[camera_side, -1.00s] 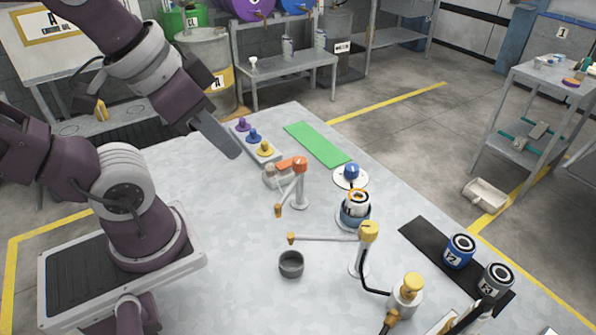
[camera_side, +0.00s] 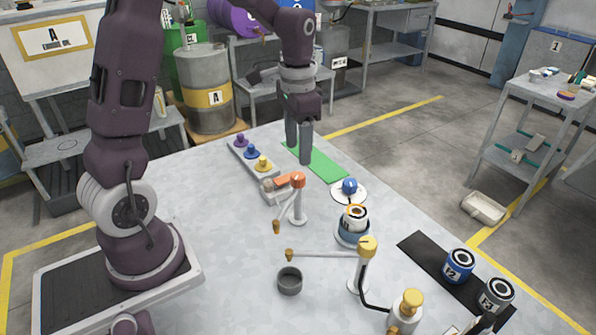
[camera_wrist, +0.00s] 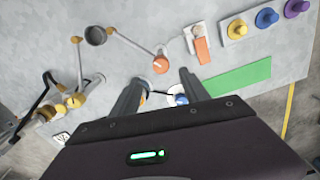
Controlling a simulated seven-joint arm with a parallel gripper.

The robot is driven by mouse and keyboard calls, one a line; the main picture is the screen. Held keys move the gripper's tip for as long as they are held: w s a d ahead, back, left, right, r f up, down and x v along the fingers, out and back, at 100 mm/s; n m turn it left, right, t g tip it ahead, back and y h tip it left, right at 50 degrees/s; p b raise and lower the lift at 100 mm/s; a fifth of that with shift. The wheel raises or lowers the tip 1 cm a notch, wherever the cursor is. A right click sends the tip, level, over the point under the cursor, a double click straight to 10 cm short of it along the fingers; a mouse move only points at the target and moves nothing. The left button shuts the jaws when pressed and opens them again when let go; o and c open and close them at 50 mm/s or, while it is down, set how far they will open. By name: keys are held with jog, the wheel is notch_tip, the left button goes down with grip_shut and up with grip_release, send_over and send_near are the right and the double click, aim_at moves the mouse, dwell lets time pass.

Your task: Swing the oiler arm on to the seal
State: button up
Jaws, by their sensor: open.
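Two posts with swinging arms stand on the grey table. The orange-capped post (camera_side: 298,182) has a short arm with a brown tip (camera_side: 276,227) pointing toward the front left. The yellow-capped post (camera_side: 367,247) has a long arm (camera_side: 325,254) pointing left, its tip above and behind a small grey cup (camera_side: 290,281). A numbered reel (camera_side: 355,217) sits in a blue-grey holder (camera_side: 351,238). I cannot tell which part is the seal. My gripper (camera_side: 299,154) is open and empty, pointing down above the table behind the orange-capped post. In the wrist view its fingers (camera_wrist: 160,82) straddle the area just below the orange cap (camera_wrist: 161,65).
A blue knob (camera_side: 349,186) stands on a white disc. A rack (camera_side: 243,158) of purple, blue and yellow knobs and a green strip (camera_side: 327,166) lie behind. Reels (camera_side: 459,266) stand on a black mat (camera_side: 421,248) at right. The table's front left is clear.

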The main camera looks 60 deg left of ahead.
aim_at(298, 175)
notch_tip(298, 175, down, 8)
jog(key=shift+a+r, duration=0.1)
jog(key=shift+r, duration=0.15)
jog(key=shift+w, duration=0.1)
grip_shut()
jog(key=shift+r, duration=0.1)
dwell(1.1)
